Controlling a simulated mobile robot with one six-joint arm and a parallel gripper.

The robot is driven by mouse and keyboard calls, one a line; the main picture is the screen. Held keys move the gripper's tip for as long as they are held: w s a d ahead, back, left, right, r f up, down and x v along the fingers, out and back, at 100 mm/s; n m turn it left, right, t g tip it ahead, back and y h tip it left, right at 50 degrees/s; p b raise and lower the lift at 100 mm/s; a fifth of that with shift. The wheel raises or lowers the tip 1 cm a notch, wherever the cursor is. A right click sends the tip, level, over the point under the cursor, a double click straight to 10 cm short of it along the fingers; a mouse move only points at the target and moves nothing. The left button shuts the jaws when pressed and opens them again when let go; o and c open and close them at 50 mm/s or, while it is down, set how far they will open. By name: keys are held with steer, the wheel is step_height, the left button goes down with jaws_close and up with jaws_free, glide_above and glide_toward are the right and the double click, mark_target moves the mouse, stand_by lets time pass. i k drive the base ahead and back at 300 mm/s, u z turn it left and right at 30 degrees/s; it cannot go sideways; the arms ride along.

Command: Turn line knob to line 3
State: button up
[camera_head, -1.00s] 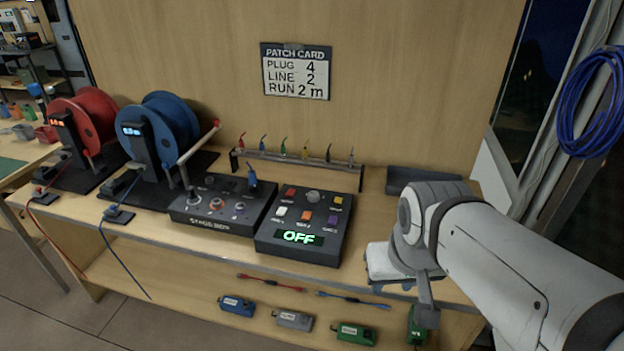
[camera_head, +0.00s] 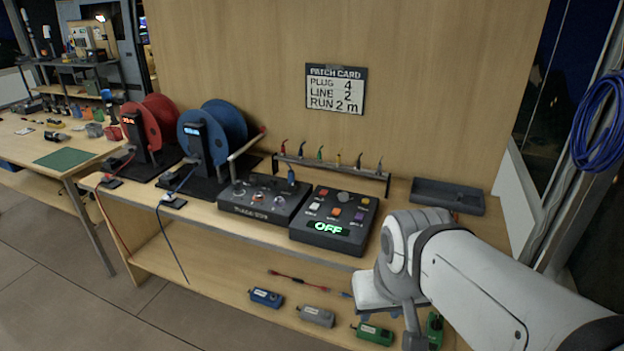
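A dark control box (camera_head: 330,240) stands near the bench's front edge, with a green display reading OFF. It has coloured buttons and a round grey knob (camera_head: 344,196) at its top edge. A second box (camera_head: 255,212) to its left has several small knobs and a blue plug (camera_head: 291,176) standing at its back right. I cannot tell which knob is the line knob; the labels are too small to read. My gripper (camera_head: 412,335) points down at the bench's front, right of the boxes, touching neither. Its fingers are mostly hidden by my arm.
The patch card (camera_head: 336,90) reads plug 4, line 2, run 2 m. Red (camera_head: 143,128) and blue (camera_head: 213,130) cable reels stand left. A rack of plugs (camera_head: 335,168) stands behind the boxes, and a grey tray (camera_head: 447,196) lies right. Several small boxes are on the lower shelf.

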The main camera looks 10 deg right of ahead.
mark_target(342, 196)
steer(key=u, duration=0.15)
steer(key=i, duration=1)
steer(key=u, duration=0.05)
